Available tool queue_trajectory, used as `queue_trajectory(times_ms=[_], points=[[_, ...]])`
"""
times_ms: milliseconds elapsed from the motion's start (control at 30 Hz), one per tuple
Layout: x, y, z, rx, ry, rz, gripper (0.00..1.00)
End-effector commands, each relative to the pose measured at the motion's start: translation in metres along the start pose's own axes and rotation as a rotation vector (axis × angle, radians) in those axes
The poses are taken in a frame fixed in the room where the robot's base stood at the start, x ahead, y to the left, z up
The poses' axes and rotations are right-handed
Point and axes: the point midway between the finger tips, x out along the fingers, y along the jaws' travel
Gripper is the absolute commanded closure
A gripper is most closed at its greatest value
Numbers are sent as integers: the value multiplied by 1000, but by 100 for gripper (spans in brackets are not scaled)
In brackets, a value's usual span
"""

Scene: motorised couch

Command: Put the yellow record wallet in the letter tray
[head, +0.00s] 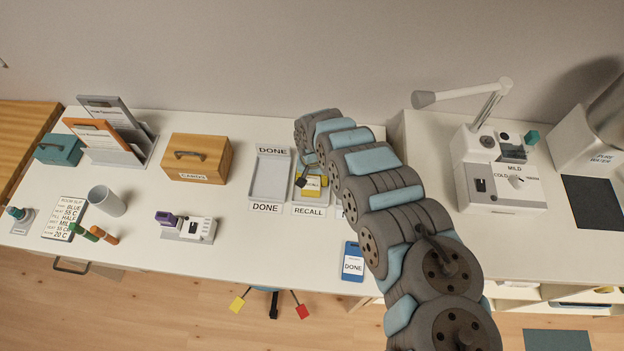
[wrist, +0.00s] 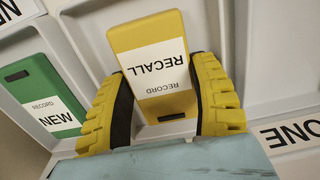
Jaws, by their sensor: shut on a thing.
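The yellow record wallet (wrist: 140,38), with a white RECALL label, is between the yellow-padded fingers of my gripper (wrist: 160,72), which is shut on it. In the head view the yellow wallet (head: 311,188) shows at the middle compartment of the letter tray (head: 270,182), the one labelled RECALL. I cannot tell whether the wallet touches the tray floor. The left compartment, labelled DONE, looks empty. The right compartment is mostly hidden by my arm; in the wrist view a green record wallet (wrist: 42,92) labelled NEW lies beside the yellow one.
A blue wallet (head: 352,262) labelled DONE lies near the desk's front edge. A wooden CARDS box (head: 197,157) stands left of the tray, and a small white device (head: 188,227) is in front of it. A grey cup (head: 107,200) and clipboards (head: 112,128) are further left.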

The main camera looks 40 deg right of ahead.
Motion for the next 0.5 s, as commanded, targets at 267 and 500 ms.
queue_trajectory(times_ms=[267, 500], points=[[2, -1, 0, -1, -1, 0, 77], [3, 0, 1, -1, -1, 0, 27]])
